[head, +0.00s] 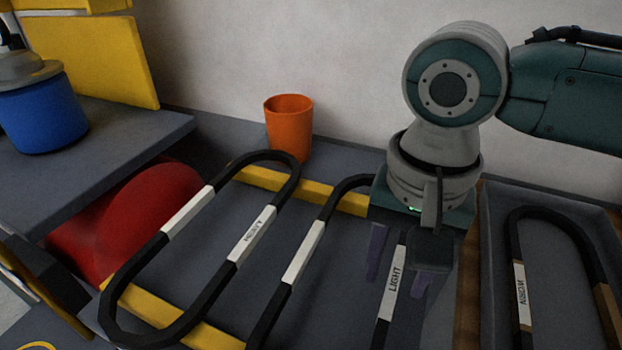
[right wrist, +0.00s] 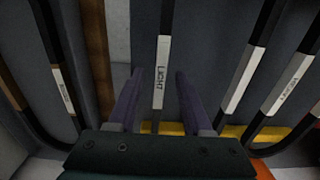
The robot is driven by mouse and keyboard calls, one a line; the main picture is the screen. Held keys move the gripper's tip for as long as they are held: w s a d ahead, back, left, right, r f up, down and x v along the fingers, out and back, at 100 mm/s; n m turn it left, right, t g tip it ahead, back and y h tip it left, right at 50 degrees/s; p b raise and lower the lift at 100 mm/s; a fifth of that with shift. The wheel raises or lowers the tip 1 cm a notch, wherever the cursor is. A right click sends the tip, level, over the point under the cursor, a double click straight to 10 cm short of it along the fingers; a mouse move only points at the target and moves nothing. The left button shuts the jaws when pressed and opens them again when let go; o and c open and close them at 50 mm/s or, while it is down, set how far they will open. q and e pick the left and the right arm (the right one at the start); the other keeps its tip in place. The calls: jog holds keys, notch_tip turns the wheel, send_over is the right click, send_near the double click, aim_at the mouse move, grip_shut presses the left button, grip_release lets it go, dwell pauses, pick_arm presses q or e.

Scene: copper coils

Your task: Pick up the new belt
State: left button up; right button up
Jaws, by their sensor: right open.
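Black looped belts with white labels lie in view. The belt marked LIGHT (head: 303,255) lies across yellow bars in the middle of the head view; its labelled strand (right wrist: 162,72) also shows in the right wrist view. A belt that seems marked HEAVY (head: 247,240) lies to its left. Another belt (head: 519,290), its label hard to read, lies in the grey tray at right. Which is the new one, I cannot tell. My right gripper (head: 398,270) is open and points down, its purple fingers on either side of the LIGHT strand. Contact is unclear. My left gripper is not in view.
An orange cup (head: 287,125) stands behind the belts near the wall. A grey shelf (head: 125,130) with a blue canister (head: 42,115) is at left, above a red rounded object (head: 125,225). The grey tray (head: 490,215) has a wooden strip (head: 467,290) beside it.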

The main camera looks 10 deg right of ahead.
jog(key=shift+c, duration=0.2)
grip_shut()
dwell(0.4)
